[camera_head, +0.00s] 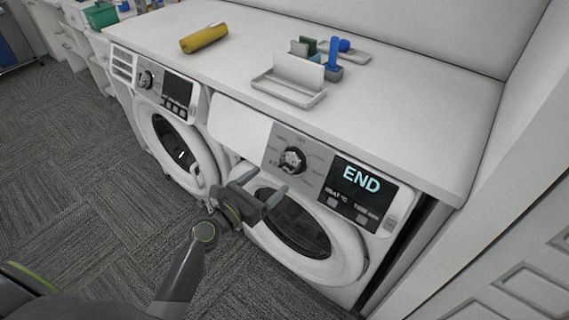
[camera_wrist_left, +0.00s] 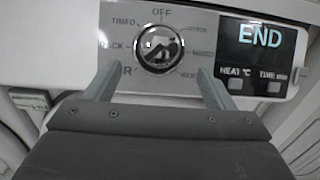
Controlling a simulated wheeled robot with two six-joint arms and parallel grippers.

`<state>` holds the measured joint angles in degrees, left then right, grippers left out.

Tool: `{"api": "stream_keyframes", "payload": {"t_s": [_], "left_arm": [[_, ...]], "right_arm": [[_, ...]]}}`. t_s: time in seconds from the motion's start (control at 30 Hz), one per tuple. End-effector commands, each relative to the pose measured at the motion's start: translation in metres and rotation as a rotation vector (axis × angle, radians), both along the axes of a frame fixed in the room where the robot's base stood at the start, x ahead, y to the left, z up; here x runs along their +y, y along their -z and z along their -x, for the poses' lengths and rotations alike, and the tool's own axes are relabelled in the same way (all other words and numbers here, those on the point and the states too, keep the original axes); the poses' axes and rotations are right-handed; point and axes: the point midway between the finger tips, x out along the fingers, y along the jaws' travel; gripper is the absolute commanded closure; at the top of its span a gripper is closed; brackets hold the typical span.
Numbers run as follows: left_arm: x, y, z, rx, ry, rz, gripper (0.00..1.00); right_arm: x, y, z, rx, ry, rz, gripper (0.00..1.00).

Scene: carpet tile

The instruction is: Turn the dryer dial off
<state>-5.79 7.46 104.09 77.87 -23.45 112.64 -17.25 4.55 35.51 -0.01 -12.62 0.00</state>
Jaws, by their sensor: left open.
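The dryer dial (camera_head: 293,160) is a round chrome knob on the grey panel of the right-hand machine, the dryer (camera_head: 237,122). In the left wrist view the dial (camera_wrist_left: 159,48) sits upper centre, with OFF printed above it and TIMED and other labels around it. I cannot tell which label the dial points to. My left gripper (camera_head: 268,180) is open and empty, in front of and below the dial. In the left wrist view its fingers (camera_wrist_left: 158,72) are spread to either side below the dial, apart from it. My right gripper is not in view.
The dryer display (camera_head: 362,181) reads END. A second machine (camera_head: 119,65) with its own dial stands to the left. The white counter (camera_head: 420,110) above holds a yellow roll (camera_head: 204,38) and a white organiser (camera_head: 290,80). A white panelled wall stands at the right.

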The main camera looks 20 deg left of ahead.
Motion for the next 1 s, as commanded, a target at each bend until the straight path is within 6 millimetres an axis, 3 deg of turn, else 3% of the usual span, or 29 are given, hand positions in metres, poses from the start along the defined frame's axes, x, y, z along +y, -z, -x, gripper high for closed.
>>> {"api": "stream_keyframes", "payload": {"t_s": [0.1, 0.33, 0.8, 1.0], "left_arm": [[-0.011, -0.002, -0.025, -0.001, 0.001, 0.003, 0.23], [-0.023, 0.0, -0.057, -0.001, -0.001, -0.001, 0.23], [-0.028, 0.001, -0.069, 0.0, -0.001, -0.002, 0.23], [-0.028, 0.001, -0.069, 0.001, -0.001, -0.001, 0.49]], "right_arm": [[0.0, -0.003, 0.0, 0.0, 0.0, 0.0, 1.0], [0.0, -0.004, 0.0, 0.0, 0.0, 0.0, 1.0], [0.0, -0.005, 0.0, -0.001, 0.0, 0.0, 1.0], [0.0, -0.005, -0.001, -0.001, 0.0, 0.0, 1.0]]}}
